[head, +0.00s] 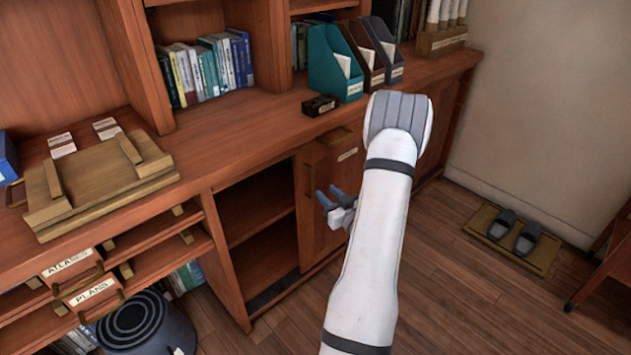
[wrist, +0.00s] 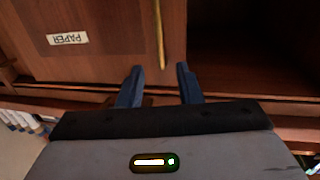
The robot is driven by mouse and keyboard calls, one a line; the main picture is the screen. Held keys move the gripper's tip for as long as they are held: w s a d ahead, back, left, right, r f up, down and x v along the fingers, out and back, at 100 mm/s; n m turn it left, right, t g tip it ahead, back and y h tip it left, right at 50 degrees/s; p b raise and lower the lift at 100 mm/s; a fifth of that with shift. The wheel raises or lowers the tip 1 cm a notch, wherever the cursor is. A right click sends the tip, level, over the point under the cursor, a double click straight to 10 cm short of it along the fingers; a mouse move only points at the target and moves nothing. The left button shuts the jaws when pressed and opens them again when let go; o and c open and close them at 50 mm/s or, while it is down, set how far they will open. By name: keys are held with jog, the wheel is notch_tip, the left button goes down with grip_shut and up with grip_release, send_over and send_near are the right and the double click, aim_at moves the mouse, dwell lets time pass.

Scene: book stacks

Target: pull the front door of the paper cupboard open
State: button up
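The paper cupboard's front door (head: 325,215) is a brown wooden panel in the lower cabinet, right of an open dark compartment (head: 258,205). In the wrist view the door (wrist: 90,60) shows upside down with its PAPER label (wrist: 68,39). A thin upright brass handle (wrist: 160,35) runs along the door's edge beside the dark opening. My gripper (head: 327,191) is in front of the door, its blue fingers apart. In the wrist view the gripper (wrist: 159,68) has the handle's end lined up between its fingertips. I cannot tell whether they touch it; they are not closed on it.
The counter above holds magazine files (head: 335,65), a small dark box (head: 320,105) and a wooden tray (head: 95,180). Slippers on a mat (head: 545,262) lie right. The floor (head: 445,270) between is clear.

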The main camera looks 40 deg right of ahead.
jog(key=w+b, duration=0.1)
jog(key=w, duration=0.6)
jog(key=shift+w+d, duration=0.3)
jog(key=shift+d, duration=0.1)
jog(key=shift+c, duration=0.4)
grip_shut()
